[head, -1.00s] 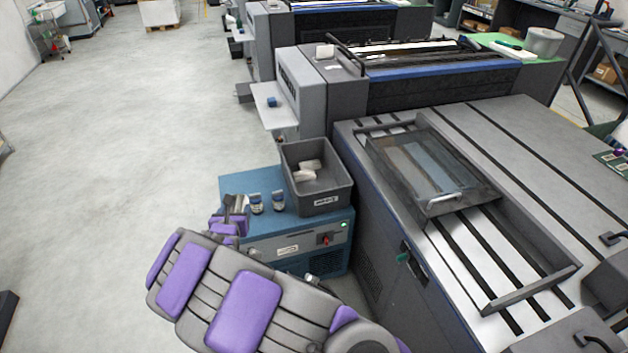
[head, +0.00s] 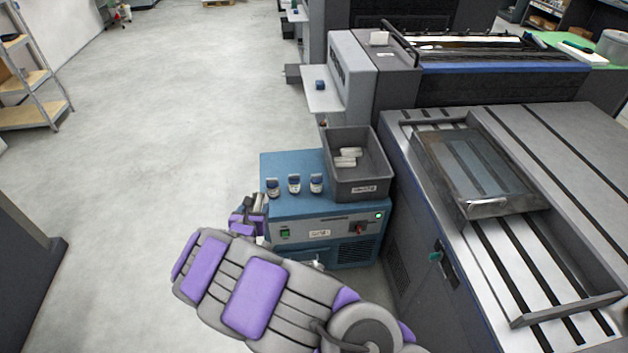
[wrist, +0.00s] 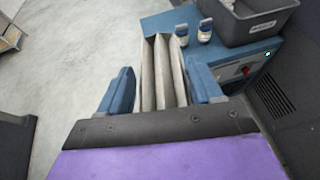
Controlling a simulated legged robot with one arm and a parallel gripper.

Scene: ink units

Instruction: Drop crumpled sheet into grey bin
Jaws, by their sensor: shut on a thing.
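The grey bin (head: 358,188) stands on the right part of the blue cabinet's top, with white crumpled pieces (head: 348,157) inside. Its lower edge shows at the top right of the wrist view (wrist: 262,27). My gripper (head: 250,214) is at the cabinet's left front edge, left of the bin and apart from it. In the wrist view, its blue fingers are shut on a pale grey, pleated sheet (wrist: 163,75), which points up in the picture. The sheet is mostly hidden behind my gripper in the head view.
Several small white-and-blue jars (head: 294,184) stand on the blue cabinet (head: 320,232) between my gripper and the bin. A large grey press (head: 440,240) is close on the right. A shelf rack (head: 35,85) stands at the far left. The floor (head: 150,130) on the left is clear.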

